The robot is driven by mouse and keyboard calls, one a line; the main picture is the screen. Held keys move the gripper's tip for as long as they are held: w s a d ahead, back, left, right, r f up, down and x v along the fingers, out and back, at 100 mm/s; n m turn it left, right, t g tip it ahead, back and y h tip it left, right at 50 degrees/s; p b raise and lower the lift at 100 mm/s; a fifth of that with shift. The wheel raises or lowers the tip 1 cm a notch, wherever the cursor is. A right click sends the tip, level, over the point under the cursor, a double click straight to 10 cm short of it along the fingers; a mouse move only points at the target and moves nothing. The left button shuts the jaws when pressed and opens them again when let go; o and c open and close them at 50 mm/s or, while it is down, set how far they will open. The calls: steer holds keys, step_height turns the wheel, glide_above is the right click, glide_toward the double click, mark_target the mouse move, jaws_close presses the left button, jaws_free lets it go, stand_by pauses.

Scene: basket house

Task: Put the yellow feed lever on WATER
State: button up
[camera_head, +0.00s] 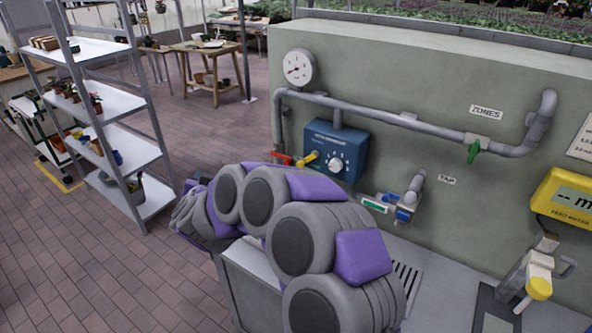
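The yellow feed lever (308,159) is on the left part of the front of a blue box (349,140) on the grey-green wall. Its handle slants down to the left. Small green marks show near it, too small to read, so I cannot tell which label it points at. A white knob (336,165) sits to its right on the same box. My grey and purple arm reaches up from the bottom middle and bends left, below the lever. The end of my arm (190,205) is left of the box, clear of the lever; its fingers cannot be made out.
A red handle (283,159) is just left of the yellow lever. A pipe with a green valve (473,152) and a round gauge (299,68) are above. A shelf rack (120,135) stands left; brick floor is open between.

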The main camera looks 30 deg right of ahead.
steer(key=d+f+m+g+h, duration=0.2)
steer(key=d+f+h, duration=0.3)
steer(key=d+h, duration=0.15)
steer(key=m+g+h, duration=0.3)
steer(key=h, duration=0.2)
glide_toward(307, 160)
steer(key=w+d+f+b, duration=0.2)
steer(key=w+d+b, duration=0.1)
steer(key=w+d, duration=0.1)
steer(key=shift+w+d+n, duration=0.3)
steer(key=shift+w, duration=0.1)
steer(key=shift+r, duration=0.1)
jaws_close()
